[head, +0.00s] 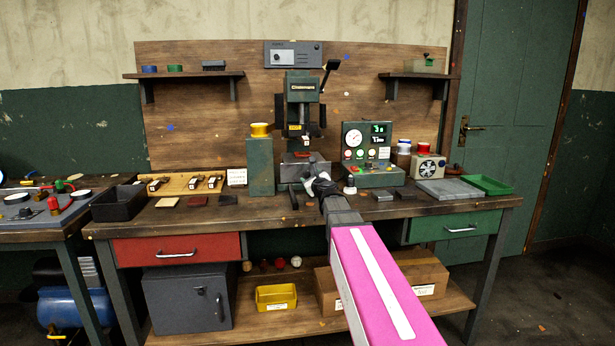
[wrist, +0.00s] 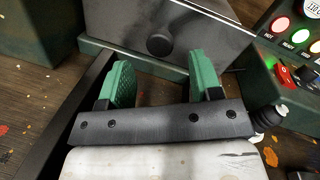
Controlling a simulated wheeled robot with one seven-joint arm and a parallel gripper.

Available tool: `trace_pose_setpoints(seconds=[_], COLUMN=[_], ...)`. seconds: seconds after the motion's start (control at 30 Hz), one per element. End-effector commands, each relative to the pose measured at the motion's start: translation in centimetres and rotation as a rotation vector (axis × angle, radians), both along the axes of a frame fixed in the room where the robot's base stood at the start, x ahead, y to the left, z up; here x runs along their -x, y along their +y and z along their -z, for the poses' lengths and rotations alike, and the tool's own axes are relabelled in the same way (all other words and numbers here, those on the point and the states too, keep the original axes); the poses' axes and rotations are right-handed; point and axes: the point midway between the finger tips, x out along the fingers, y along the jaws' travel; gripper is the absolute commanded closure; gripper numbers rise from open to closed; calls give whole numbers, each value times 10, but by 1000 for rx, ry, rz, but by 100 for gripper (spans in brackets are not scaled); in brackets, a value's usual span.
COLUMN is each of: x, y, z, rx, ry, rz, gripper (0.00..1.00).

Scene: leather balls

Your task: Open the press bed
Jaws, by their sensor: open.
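The green press (head: 302,100) stands upright at the middle of the workbench. Its press bed (head: 300,167) is a grey metal block at the base, and it fills the top of the wrist view (wrist: 205,35). A dark round knob (wrist: 160,44) sits on the bed's front face. My gripper (wrist: 161,78) is open and empty, with its green fingers pointing at this face. The knob lies between and just beyond the fingertips, with no visible contact. In the head view my gripper (head: 310,182) is in front of the bed and partly hides it.
A control panel (head: 366,150) with a gauge and coloured buttons stands right of the press. A green block (head: 260,168) with a yellow top stands left. Small dark pieces lie on the bench (head: 265,212) front.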

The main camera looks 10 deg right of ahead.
Motion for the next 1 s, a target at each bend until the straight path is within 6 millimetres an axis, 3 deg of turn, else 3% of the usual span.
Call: trace_pose_setpoints(seconds=[0.03, 0.23, 0.6, 0.63, 0.8, 1.0], x=[-15, -43, -49, -49, -49, -47], y=[2, 6, 8, 8, 8, 8], z=[0, 0, 0, 0, 0, 0], rx=[0, 0, 0, 0, 0, 0], ry=[0, 0, 0, 0, 0, 0], rz=[0, 1, 1, 1, 1, 1], gripper=[41, 41, 41, 48, 100, 100])
